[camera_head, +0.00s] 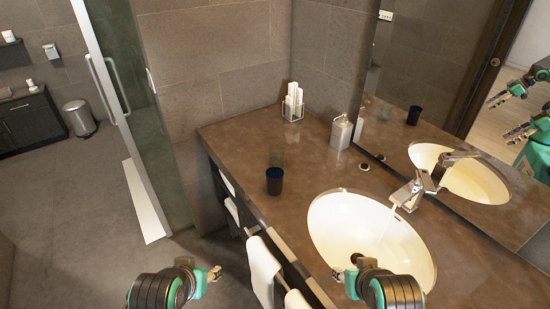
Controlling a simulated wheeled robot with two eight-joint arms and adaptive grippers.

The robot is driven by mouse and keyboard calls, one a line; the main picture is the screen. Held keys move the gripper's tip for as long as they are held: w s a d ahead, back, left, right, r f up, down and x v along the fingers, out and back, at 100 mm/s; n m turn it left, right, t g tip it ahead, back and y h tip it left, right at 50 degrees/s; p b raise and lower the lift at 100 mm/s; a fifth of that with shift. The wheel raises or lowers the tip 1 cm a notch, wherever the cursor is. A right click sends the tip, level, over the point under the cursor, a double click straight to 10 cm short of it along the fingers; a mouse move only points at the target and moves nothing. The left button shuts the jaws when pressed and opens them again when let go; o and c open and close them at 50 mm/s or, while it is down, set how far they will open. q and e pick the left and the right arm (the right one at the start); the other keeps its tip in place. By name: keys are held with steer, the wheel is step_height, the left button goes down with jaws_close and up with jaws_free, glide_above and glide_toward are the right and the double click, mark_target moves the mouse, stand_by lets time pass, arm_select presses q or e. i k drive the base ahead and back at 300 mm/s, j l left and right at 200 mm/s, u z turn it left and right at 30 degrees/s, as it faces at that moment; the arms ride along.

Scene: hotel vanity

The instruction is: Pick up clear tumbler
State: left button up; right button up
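The clear tumbler (277,153) is a see-through, faintly greenish glass standing on the brown vanity counter (241,133). It is hard to make out against the counter. A dark blue tumbler (274,184) stands just in front of it, and the lower part of the clear one is close to or partly behind it. My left gripper (215,273) is low in the picture, left of the counter and well away from both tumblers. My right gripper (347,268) is over the front of the sink, also far from them. Neither gripper visibly holds anything; their finger gaps are unclear.
A white sink (385,245) with a chrome faucet (415,190) fills the right of the counter. A soap dispenser (341,132) and a holder with white rolled items (293,103) stand at the back. Towels (263,270) hang along the front. A mirror (430,75) repeats the objects.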

mark_target(277, 151)
steer(key=z, duration=0.35)
steer(key=i+j+z, duration=0.35)
steer(key=j+z, duration=0.15)
steer(key=i+j+z, duration=0.1)
steer(key=j+z, duration=0.2)
steer(key=j, duration=0.15)
